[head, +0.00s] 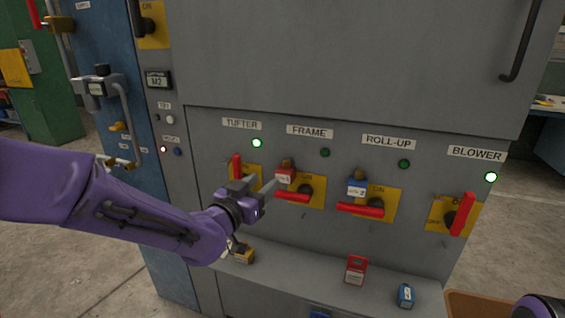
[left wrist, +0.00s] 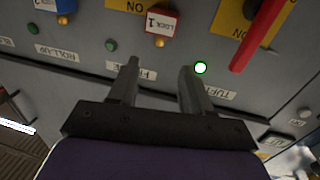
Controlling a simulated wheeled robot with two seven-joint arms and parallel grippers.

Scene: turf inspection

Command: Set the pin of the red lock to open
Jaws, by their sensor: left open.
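The red lock (head: 285,177) hangs at the yellow-plated FRAME switch, whose red handle (head: 292,198) lies level. In the left wrist view, which is upside down, the red lock (left wrist: 162,20) reads "LOCK 1". A brass knob (left wrist: 160,42) stands at its end, on the upper side in the head view (head: 287,163). Whether this is the pin, and how it is set, I cannot tell. My left gripper (head: 267,188) is open and empty, just left of the lock in the head view. In the left wrist view its fingertips (left wrist: 158,66) point towards the knob, apparently apart from it.
A blue lock (head: 357,187) hangs at the ROLL-UP switch. The TUFTER handle (head: 236,168) and BLOWER handle (head: 462,214) stand upright, with lit green lamps. A ledge below holds a red item (head: 356,271), a blue item (head: 405,295) and a yellow-and-black item (head: 243,255).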

